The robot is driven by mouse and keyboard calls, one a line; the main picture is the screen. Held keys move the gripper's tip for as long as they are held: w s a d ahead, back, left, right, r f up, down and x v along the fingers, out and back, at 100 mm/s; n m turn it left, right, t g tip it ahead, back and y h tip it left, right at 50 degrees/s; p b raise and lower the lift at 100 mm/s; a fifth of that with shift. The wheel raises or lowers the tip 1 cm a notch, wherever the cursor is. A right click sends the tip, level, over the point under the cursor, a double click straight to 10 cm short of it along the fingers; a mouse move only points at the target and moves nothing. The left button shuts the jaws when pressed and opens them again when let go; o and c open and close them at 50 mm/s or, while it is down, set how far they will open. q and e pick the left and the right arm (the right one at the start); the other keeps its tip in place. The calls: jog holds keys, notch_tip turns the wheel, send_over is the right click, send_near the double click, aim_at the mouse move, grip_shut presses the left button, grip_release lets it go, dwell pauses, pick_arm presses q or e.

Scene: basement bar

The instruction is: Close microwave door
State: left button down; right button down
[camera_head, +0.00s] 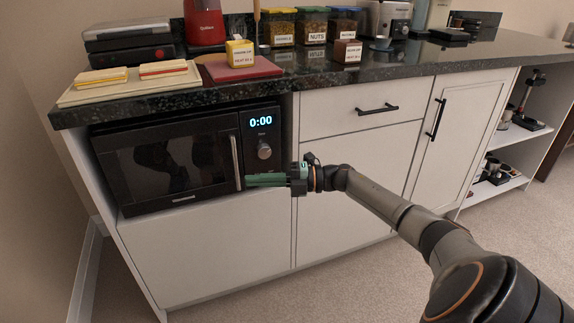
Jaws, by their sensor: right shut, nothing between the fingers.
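The black microwave (165,160) sits in an open niche under the dark countertop. Its door (165,167) looks flush with the body, with a vertical silver handle (236,163) at its right edge. A control panel (262,137) right of the handle shows 0:00 above a round knob. My right gripper (248,181) is shut, with nothing between its green fingers. Its tips point left, in front of the lower right of the microwave, close to the lower end of the handle. I cannot tell whether they touch. My left gripper is not in view.
The countertop (400,68) above holds a cutting board with sandwiches (130,82), a red board (240,67), labelled jars and a coffee machine (385,18). White cabinets with black handles stand right of the microwave. Open carpet (330,285) lies in front.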

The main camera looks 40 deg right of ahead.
jog(key=w+d+b, duration=0.1)
jog(key=d+b, duration=0.2)
jog(key=d, duration=0.6)
jog(key=shift+w+d, duration=0.3)
jog(key=shift+w, duration=0.1)
